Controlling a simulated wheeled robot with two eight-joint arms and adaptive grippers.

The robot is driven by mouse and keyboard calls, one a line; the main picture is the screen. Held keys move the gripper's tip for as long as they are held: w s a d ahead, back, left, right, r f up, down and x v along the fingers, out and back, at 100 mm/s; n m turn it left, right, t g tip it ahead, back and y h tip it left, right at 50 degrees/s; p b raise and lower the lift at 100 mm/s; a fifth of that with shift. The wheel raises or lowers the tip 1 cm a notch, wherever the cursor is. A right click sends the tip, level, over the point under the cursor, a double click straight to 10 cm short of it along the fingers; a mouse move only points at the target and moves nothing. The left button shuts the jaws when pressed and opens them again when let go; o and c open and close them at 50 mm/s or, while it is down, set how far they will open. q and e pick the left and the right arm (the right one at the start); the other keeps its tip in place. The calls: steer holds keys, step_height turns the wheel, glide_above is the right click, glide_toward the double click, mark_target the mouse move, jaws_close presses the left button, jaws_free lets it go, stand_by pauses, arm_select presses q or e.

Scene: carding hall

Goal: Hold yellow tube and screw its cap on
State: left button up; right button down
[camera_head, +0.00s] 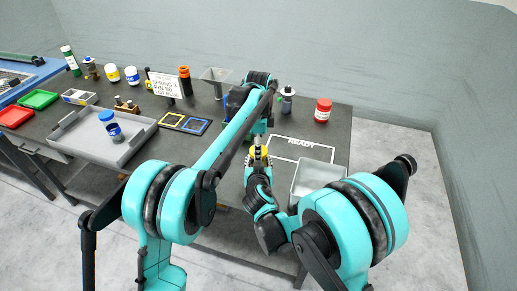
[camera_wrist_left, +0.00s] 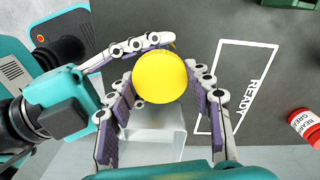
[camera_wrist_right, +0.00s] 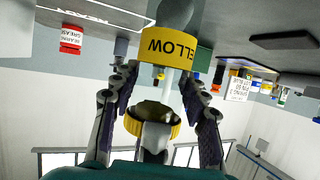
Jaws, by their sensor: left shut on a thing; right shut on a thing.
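The yellow cap (camera_wrist_left: 159,80) shows as a round yellow disc between the fingers of my left gripper (camera_wrist_left: 163,88), which is shut on it from above. In the right wrist view, which is upside down, the yellow tube (camera_wrist_right: 169,48) has a yellow band lettered YELLOW. A yellow ring (camera_wrist_right: 152,125), apparently the cap, shows nearer the camera, with a pale stem between. My right gripper (camera_wrist_right: 160,70) is shut on the tube. Both grippers meet at the yellow part (camera_head: 258,152) in the head view. I cannot tell whether the cap is seated; fingers hide much.
A READY outline (camera_head: 301,149) and a pale bin (camera_head: 296,190) are near the grippers. A red grease jar (camera_head: 323,110) stands right. A grey tray (camera_head: 83,147) at left holds a blue-capped tube (camera_head: 115,131). The front right tabletop is partly clear.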

arm_select(q)
steer(key=o, duration=1.4)
steer(key=shift+c, duration=0.2)
steer(key=shift+r, duration=0.1)
step_height(320, 180, up, 12)
arm_select(e)
steer(key=c, duration=0.7)
jaws_free()
steer(key=shift+c, duration=0.2)
